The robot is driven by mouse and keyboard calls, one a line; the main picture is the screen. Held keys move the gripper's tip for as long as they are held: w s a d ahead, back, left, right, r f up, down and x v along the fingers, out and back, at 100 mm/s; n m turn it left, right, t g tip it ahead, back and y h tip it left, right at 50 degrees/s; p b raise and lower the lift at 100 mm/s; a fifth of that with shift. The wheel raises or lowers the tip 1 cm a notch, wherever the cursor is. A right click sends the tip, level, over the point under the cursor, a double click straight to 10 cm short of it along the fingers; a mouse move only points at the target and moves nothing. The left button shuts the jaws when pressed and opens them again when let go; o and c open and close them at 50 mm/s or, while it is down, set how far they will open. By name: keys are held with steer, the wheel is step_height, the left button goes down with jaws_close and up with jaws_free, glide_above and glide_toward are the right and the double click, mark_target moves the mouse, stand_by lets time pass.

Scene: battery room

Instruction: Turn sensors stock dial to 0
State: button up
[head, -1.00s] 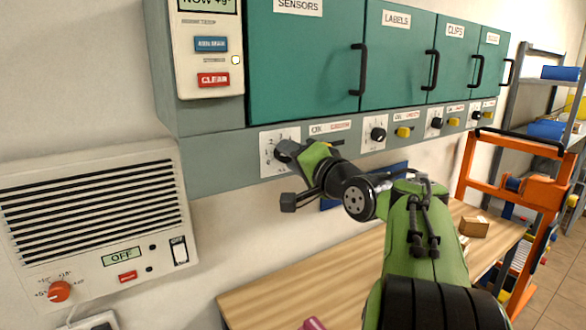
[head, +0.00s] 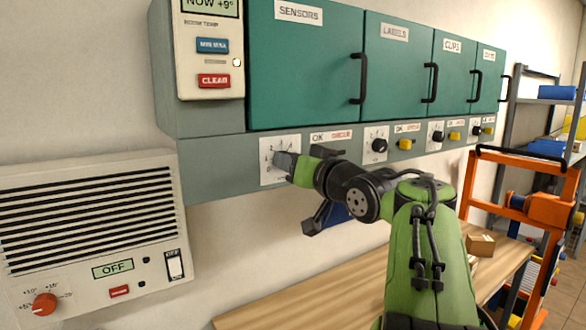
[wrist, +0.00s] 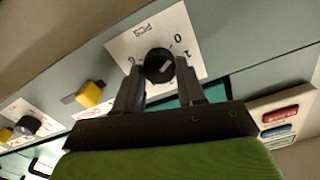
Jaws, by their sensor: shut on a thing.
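The sensors stock dial is a black round knob (wrist: 159,65) with a pale mark, on a white plate with printed numbers. It shows in the wrist view, between the fingertips of my gripper (wrist: 162,78), which is shut on it. The mark slants across the knob; I cannot tell exactly which number it points at. In the head view my gripper (head: 284,162) is at the dial plate (head: 267,150), below the teal SENSORS door (head: 305,70), and hides the knob.
A yellow knob (wrist: 89,94) sits beside the dial plate. Similar dials (head: 379,145) run along the strip under the closed LABELS and CLIPS doors. A heater panel (head: 95,235) is at left, a wooden bench (head: 300,300) below, and an orange frame (head: 510,210) at right.

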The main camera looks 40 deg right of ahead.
steer(key=shift+f+n, duration=0.2)
steer(key=shift+n, duration=0.2)
steer(key=o, duration=1.1)
steer(key=shift+r, duration=0.1)
steer(key=shift+c, duration=0.2)
steer(key=shift+s, duration=0.15)
steer(key=s+a, duration=0.1)
steer(key=s, duration=1.4)
steer(key=shift+s+b, duration=0.25)
steer(key=shift+b, duration=0.05)
